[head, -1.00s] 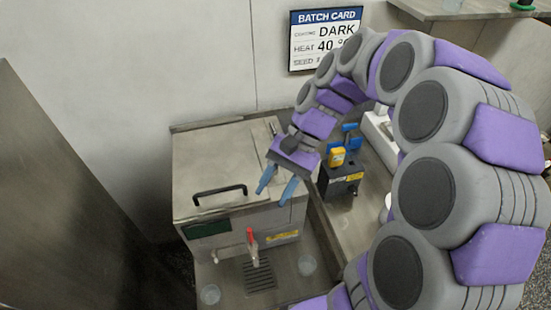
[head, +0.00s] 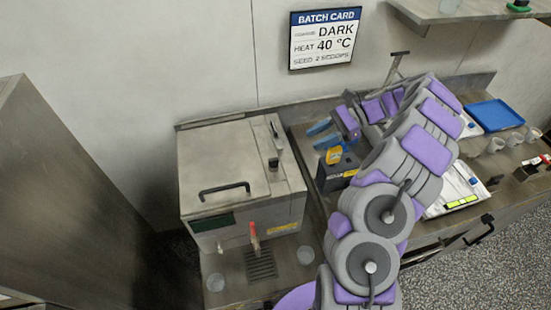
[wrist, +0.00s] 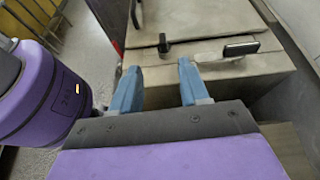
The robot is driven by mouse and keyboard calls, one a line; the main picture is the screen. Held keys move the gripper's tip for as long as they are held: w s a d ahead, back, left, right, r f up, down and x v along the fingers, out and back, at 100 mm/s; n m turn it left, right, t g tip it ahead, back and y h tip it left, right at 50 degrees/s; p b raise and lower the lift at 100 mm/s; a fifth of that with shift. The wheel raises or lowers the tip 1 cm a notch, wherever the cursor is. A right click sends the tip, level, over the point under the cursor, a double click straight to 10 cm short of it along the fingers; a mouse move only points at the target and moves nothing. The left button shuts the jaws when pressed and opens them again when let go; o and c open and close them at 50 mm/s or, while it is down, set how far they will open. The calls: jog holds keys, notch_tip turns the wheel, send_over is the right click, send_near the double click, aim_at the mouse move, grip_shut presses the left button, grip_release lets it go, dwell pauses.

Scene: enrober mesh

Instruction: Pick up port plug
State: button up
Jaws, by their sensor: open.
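A small black knob-like piece (head: 273,162), which looks like the port plug, stands upright on the right side of the steel tank's lid (head: 225,150). It also shows in the wrist view (wrist: 163,43), just beyond and between my fingertips. My gripper (head: 312,138) is open and empty, to the right of the tank, with its blue fingers pointing left toward the lid. In the wrist view my gripper (wrist: 158,65) has a clear gap between its fingers. The plug stands apart from both fingers.
A dark holder (head: 338,176) with a yellow piece stands right of the tank, below my gripper. A black handle (head: 224,188) and a red tap lever (head: 252,231) are at the tank's front.

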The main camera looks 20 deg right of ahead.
aim_at(276, 158)
jog(key=x, duration=0.4)
jog(key=b+x, duration=0.1)
jog(key=x, duration=0.2)
jog(key=b+x, duration=0.1)
jog(key=x, duration=0.3)
jog(key=shift+w+a+f, duration=0.15)
jog(key=shift+f, duration=0.25)
jog(key=shift+b+x, duration=0.95)
jog(key=shift+x, duration=1.55)
jog(key=shift+w+a, duration=0.1)
jog(key=shift+a, duration=0.1)
jog(key=shift+d, duration=0.1)
grip_shut()
